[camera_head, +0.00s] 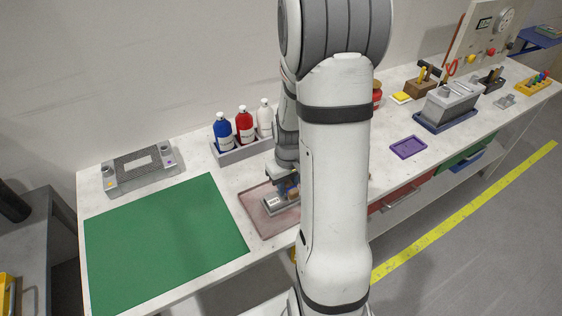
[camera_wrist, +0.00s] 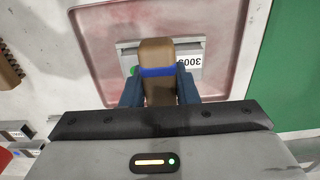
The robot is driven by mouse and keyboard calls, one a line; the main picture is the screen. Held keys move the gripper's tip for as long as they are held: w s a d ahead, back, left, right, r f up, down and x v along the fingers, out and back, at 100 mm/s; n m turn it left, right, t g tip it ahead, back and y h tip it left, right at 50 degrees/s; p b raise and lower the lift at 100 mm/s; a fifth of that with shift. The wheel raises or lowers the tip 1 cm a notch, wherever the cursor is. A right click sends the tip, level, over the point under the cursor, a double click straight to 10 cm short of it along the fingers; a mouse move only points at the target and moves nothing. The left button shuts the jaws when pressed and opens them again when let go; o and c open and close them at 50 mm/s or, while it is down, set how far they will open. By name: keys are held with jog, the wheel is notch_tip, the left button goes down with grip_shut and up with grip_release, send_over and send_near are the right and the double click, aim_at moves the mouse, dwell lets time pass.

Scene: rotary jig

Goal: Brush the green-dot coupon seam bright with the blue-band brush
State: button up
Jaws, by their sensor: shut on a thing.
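My gripper (camera_wrist: 160,92) is shut on the blue-band brush (camera_wrist: 157,56), which has a brown handle with a blue band. It holds the brush over the green-dot coupon (camera_wrist: 190,62), a grey plate printed with 3009 and a green dot at its left edge in the wrist view. The brush and fingers hide the middle of the coupon and its seam, so contact cannot be told. The coupon lies in a reddish-stained tray (camera_wrist: 225,20). In the head view, my arm partly covers the tray (camera_head: 256,212) and the brush.
A green mat (camera_head: 165,240) lies left of the tray. A grey fixture (camera_head: 140,170) stands behind the mat. A rack with blue, red and white bottles (camera_head: 245,150) stands behind the tray. A purple tray (camera_head: 408,147) lies to the right, with clear bench around it.

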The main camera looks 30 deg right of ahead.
aim_at(288, 183)
jog(key=shift+s+r+p, duration=0.1)
jog(key=shift+r+p, duration=1.3)
jog(key=shift+r, duration=1.05)
